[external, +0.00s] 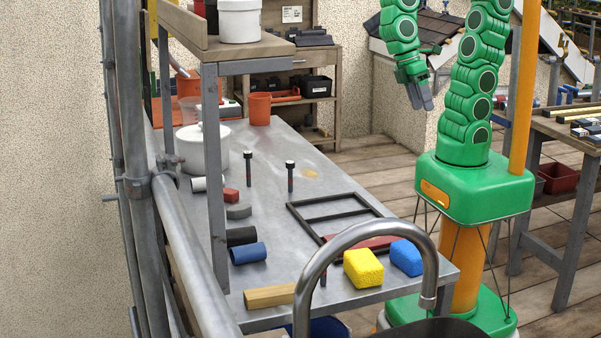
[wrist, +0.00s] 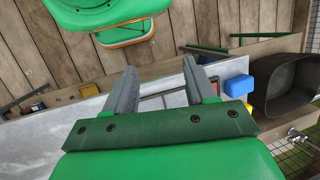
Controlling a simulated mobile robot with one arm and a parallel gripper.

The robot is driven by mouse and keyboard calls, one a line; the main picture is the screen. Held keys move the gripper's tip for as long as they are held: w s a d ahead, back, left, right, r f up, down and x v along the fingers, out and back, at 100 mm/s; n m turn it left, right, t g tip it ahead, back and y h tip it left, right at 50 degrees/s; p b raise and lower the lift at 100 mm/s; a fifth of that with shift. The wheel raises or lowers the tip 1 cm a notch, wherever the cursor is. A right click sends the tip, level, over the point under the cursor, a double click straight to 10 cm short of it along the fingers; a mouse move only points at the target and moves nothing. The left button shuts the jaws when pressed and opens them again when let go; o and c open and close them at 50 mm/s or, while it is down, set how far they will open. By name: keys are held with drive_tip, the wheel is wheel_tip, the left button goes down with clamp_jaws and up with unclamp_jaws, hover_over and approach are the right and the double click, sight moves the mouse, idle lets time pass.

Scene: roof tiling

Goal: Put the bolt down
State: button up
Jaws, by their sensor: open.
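Two dark bolts with thick heads stand upright on the grey metal table (external: 272,212) in the external view, a left bolt (external: 248,168) and a right bolt (external: 290,176). A third similar shaft (external: 323,274) shows by the front of the table, partly hidden. My gripper (external: 424,103) hangs in the air to the right of and above the table, well apart from the bolts. In the wrist view my gripper (wrist: 164,82) has its two fingers spread, with no bolt between them. The bolts cannot be made out in the wrist view.
A black frame (external: 310,216) with a red piece (external: 365,243), a yellow block (external: 363,267) and a blue block (external: 406,257) lie toward the table's front right. A metal hoop (external: 430,262) rises in front.

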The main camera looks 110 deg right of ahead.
drive_tip(key=s+d+t+h, duration=0.1)
drive_tip(key=s+d, duration=0.3)
drive_tip(key=d, duration=0.4)
drive_tip(key=shift+s+r+h, duration=0.25)
drive_tip(key=shift+s+h, duration=0.1)
drive_tip(key=shift+h, duration=0.55)
drive_tip(key=o, duration=0.4)
drive_tip(key=shift+w, duration=0.2)
drive_tip(key=o, duration=0.4)
drive_tip(key=shift+t, duration=0.6)
drive_tip(key=w+r, duration=0.2)
drive_tip(key=w, duration=0.2)
drive_tip(key=w+d+r, duration=0.1)
drive_tip(key=w+r, duration=0.1)
drive_tip(key=w, duration=0.3)
drive_tip(key=w+d+r, duration=0.1)
drive_tip(key=w+r, duration=0.1)
drive_tip(key=w, duration=0.3)
drive_tip(key=shift+w+d+r, duration=0.1)
drive_tip(key=shift+d+r, duration=0.05)
drive_tip(key=shift+o, duration=0.2)
drive_tip(key=w+d+r+t, duration=0.15)
drive_tip(key=w+d, duration=0.25)
drive_tip(key=w, duration=0.6)
drive_tip(key=w+d+r+g, duration=0.1)
drive_tip(key=w+d+r, duration=0.15)
drive_tip(key=w, duration=0.85)
wheel_tip(320, 180, down, 10)
drive_tip(key=shift+s+d, duration=0.25)
drive_tip(key=shift+d, duration=0.2)
